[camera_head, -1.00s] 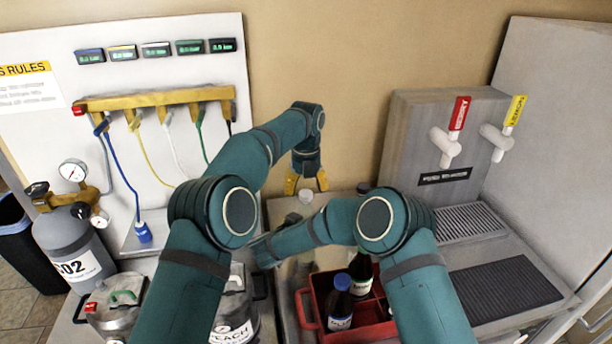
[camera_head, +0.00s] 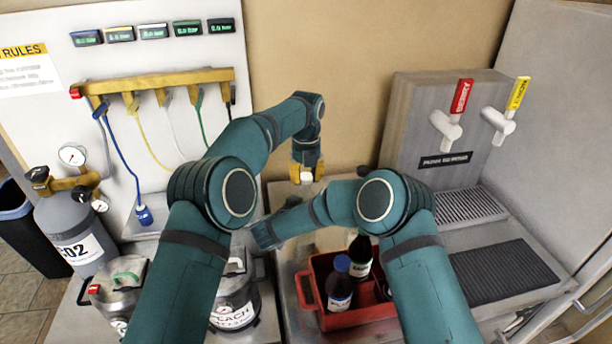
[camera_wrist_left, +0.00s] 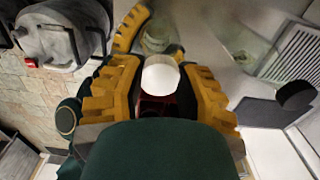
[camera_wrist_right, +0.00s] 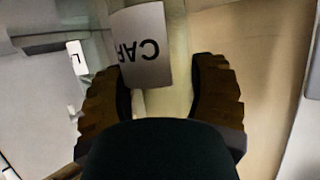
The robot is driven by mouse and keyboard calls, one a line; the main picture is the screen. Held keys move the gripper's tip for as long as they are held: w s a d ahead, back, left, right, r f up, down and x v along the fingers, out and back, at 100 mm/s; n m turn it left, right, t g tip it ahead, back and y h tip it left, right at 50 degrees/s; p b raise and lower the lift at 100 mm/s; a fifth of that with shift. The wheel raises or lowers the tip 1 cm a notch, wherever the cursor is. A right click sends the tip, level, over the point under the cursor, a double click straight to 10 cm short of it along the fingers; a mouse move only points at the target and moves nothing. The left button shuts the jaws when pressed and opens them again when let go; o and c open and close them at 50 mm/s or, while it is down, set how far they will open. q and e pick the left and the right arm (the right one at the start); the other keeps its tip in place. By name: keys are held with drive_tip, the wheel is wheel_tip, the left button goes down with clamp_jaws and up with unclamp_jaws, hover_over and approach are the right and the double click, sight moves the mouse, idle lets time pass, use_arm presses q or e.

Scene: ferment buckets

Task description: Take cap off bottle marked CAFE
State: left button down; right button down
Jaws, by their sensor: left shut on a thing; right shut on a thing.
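The bottle marked CAFE is clear glass with a white label (camera_wrist_right: 142,48); part of its lettering shows upside down in the right wrist view. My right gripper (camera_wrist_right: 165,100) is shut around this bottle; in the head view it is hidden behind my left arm. A white cap (camera_wrist_left: 160,76) sits between the fingers of my left gripper (camera_wrist_left: 160,88), which is shut on it. In the head view my left gripper (camera_head: 307,177) points down, with the white cap (camera_head: 306,178) low between its fingers.
A red crate (camera_head: 357,322) with dark bottles stands on the counter, below my right forearm. A tap tower (camera_head: 445,125) and drip mat (camera_head: 502,271) are at the right. Metal kegs (camera_head: 238,296) and a grey CO2 cylinder (camera_head: 76,232) are at the left.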

use_arm(q)
drive_tip(key=n, duration=2.9)
drive_tip(key=shift+n, duration=0.3)
drive_tip(key=n, duration=0.5)
drive_tip(key=shift+n, duration=0.3)
drive_tip(key=n, duration=0.5)
drive_tip(key=shift+n, duration=0.3)
drive_tip(key=n, duration=0.5)
drive_tip(key=shift+r+n, duration=0.1)
drive_tip(key=shift+n, duration=0.2)
drive_tip(key=n, duration=0.3)
drive_tip(key=shift+n, duration=0.4)
drive_tip(key=n, duration=0.3)
drive_tip(key=shift+n, duration=0.3)
